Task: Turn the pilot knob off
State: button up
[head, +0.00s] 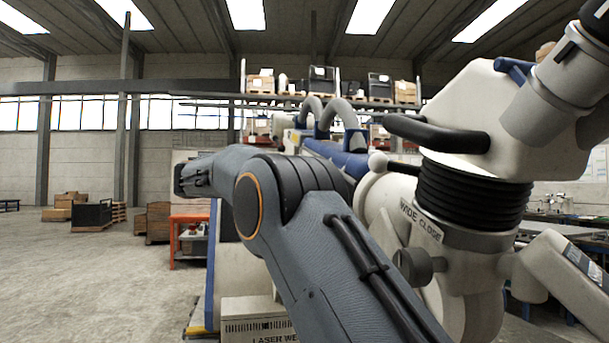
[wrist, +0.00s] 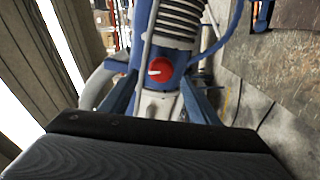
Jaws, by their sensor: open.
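A round red knob (wrist: 160,70) with a white pointer mark shows near the middle of the wrist view. It sits on a blue and pale machine body (wrist: 160,104), just below a ribbed grey hose. I cannot read a label by it. My gripper (wrist: 162,92) is open, with one dark finger on each side of the picture's middle. The knob appears between and beyond the fingertips, with no clear contact.
An orange stand (head: 189,241) and crates (head: 92,215) are farther back.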

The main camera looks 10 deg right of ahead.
jog(key=shift+a+p, duration=0.85)
jog(key=shift+p, duration=1.75)
jog(key=shift+a+p, duration=0.1)
jog(key=shift+p, duration=0.35)
jog(key=shift+a+f, duration=0.1)
jog(key=shift+f, duration=0.05)
jog(key=shift+s, duration=0.1)
